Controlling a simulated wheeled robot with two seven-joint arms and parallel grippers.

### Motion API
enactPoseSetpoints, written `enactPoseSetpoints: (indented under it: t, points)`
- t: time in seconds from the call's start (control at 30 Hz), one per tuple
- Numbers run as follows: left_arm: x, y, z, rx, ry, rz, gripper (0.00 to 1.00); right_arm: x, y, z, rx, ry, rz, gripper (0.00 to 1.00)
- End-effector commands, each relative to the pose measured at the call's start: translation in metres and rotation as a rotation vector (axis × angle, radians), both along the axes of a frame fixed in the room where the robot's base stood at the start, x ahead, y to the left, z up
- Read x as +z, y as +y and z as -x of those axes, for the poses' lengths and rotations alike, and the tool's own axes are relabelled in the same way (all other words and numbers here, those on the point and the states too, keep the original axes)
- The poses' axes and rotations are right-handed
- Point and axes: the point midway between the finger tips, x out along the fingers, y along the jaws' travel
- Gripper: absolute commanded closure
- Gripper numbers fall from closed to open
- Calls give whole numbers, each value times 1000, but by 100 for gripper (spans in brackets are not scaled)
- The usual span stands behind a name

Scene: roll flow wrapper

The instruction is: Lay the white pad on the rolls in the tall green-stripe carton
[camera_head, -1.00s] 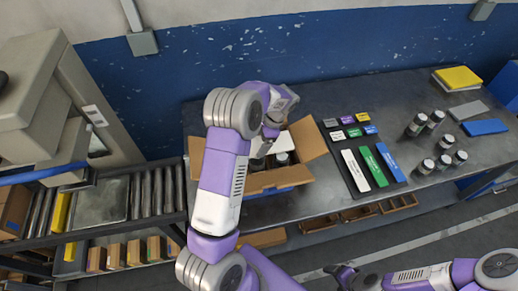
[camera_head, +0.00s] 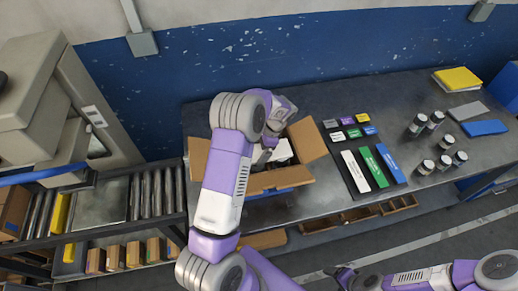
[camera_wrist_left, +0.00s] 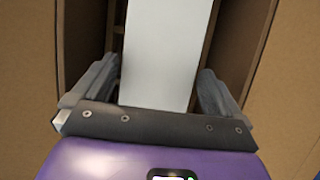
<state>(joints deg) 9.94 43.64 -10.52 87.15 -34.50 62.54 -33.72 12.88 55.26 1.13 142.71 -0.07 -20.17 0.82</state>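An open brown carton (camera_head: 278,180) with spread flaps stands on the bench; no green stripe shows on its visible sides. My left gripper (camera_head: 270,146) reaches down over its opening. In the left wrist view my left gripper (camera_wrist_left: 157,85) has its two fingers against the long edges of the white pad (camera_wrist_left: 165,50), which points away from the palm between the carton walls. In the head view the pad (camera_head: 283,150) is partly hidden by my arm. The rolls are mostly hidden under the pad and arm. My right gripper (camera_head: 343,275) is low at the front; its fingers are unclear.
Right of the carton lies a dark board with white, green (camera_head: 375,167) and blue bars and small coloured blocks. A roller conveyor (camera_head: 155,195) is at the left.

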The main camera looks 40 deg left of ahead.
Motion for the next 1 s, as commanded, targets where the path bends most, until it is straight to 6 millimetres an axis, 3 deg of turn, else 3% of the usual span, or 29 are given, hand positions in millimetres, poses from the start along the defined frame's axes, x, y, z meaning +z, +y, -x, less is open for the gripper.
enactPoseSetpoints:
  t: [0.17, 0.63, 0.8, 1.0]
  points:
    - [11, -2, -3, -1, -3, -1, 0, 3, 0, 0, 0, 0, 0, 24]
    - [97, -25, -31, -2, -2, 0, 0, 8, 0, 0, 0, 0, 0, 24]
    - [112, -28, -35, 0, -1, 0, 0, 9, 0, 0, 0, 0, 0, 24]
    - [115, -29, -36, 0, 1, 1, 0, 9, 0, 0, 0, 0, 0, 24]
